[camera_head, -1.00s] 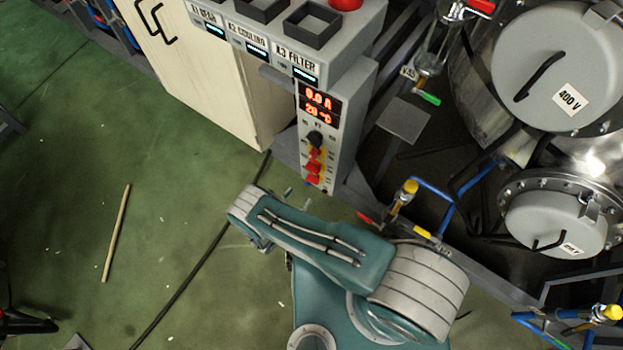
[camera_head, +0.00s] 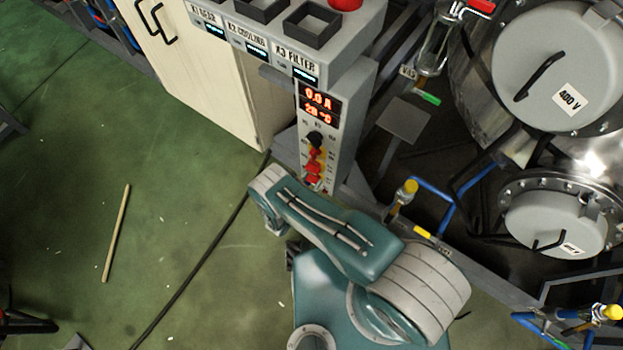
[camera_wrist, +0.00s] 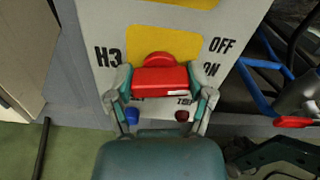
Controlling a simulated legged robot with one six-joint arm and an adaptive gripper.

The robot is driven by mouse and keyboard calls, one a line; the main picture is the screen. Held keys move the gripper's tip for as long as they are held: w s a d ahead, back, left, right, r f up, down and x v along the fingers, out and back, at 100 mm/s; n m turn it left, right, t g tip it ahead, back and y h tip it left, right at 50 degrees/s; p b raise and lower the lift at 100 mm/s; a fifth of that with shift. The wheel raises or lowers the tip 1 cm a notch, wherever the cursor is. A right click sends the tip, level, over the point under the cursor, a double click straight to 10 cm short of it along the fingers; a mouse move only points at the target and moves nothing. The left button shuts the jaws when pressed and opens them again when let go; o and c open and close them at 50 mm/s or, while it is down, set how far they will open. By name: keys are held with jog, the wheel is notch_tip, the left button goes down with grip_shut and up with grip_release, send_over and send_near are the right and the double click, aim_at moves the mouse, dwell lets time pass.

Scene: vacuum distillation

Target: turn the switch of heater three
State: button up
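In the wrist view the red switch (camera_wrist: 160,80) sits on a yellow plate (camera_wrist: 180,45) beside the printed label H3, with OFF and ON printed at its right. My gripper (camera_wrist: 162,88) has one finger on each side of the switch. The fingers are spread apart; I cannot tell whether they touch it. In the head view the grey control panel (camera_head: 350,115) carries a red display, a black knob (camera_head: 315,138) and red switches (camera_head: 313,170) below it. My arm reaches toward the panel's lower end there, and my fingers are not clearly seen.
A blue part (camera_wrist: 132,116) and a dark red part (camera_wrist: 181,115) lie low between my fingers. Right of the panel are a valve with a yellow knob (camera_head: 410,187), blue pipes and large metal vessels (camera_head: 555,70). A cream cabinet (camera_head: 190,65) stands left. The green floor (camera_head: 60,190) is mostly clear.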

jog(key=shift+w+m, duration=0.1)
jog(key=shift+m, duration=1.1)
jog(key=o, duration=1.1)
jog(key=v, duration=1.2)
